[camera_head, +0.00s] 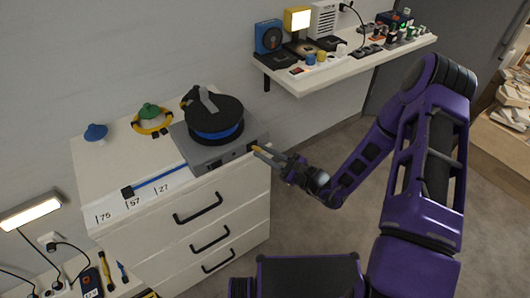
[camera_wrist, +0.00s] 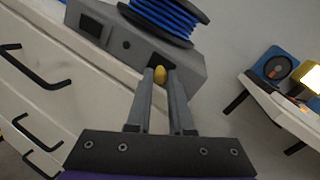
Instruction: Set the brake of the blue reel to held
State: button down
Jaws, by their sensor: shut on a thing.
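The blue reel (camera_head: 215,132) has black flanges and sits on a grey base (camera_head: 213,157) on top of a white drawer cabinet. A blue strip of its line (camera_head: 160,180) runs left to a black end piece. The reel (camera_wrist: 165,18) and base (camera_wrist: 125,45) also show in the wrist view. A small yellow knob (camera_wrist: 160,74) sits at a dark recess in the base's front, near its right end. My gripper (camera_wrist: 161,79) is at that recess with its fingers closed around the knob. In the head view my gripper (camera_head: 257,149) reaches the base from the right.
The cabinet top (camera_head: 95,165) also holds a blue knob-like item (camera_head: 96,132), a green one (camera_head: 149,111) and a yellow ring (camera_head: 153,127). A wall shelf (camera_head: 350,68) with devices stands at the back right. The cabinet front has black drawer handles (camera_head: 198,208).

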aim_at(253, 149)
jog(key=m+t+h+p, duration=0.1)
jog(key=m+t+h, duration=0.1)
jog(key=s+a+m+t+h+p, duration=0.1)
jog(key=m+t+h+p, duration=0.1)
jog(key=shift+s+a+r, duration=0.15)
jog(key=shift+s+a, duration=0.05)
jog(key=m+t+h+p, duration=0.1)
jog(key=h, duration=0.1)
jog(key=a+m+t+h+p, duration=0.1)
jog(key=h, duration=0.1)
jog(key=shift+s+m+p, duration=0.2)
jog(key=shift+m+p, duration=0.1)
jog(key=shift+p, duration=0.05)
jog(key=shift+a+m+h+p, duration=0.1)
jog(key=shift+m+h+p, duration=0.5)
jog(key=shift+h, duration=0.3)
jog(key=shift+t, duration=0.3)
jog(key=c, duration=0.8)
grip_release()
jog(key=p+v, duration=0.1)
jog(key=v, duration=1.6)
jog(key=shift+s, duration=0.25)
jog(key=shift+a, duration=0.1)
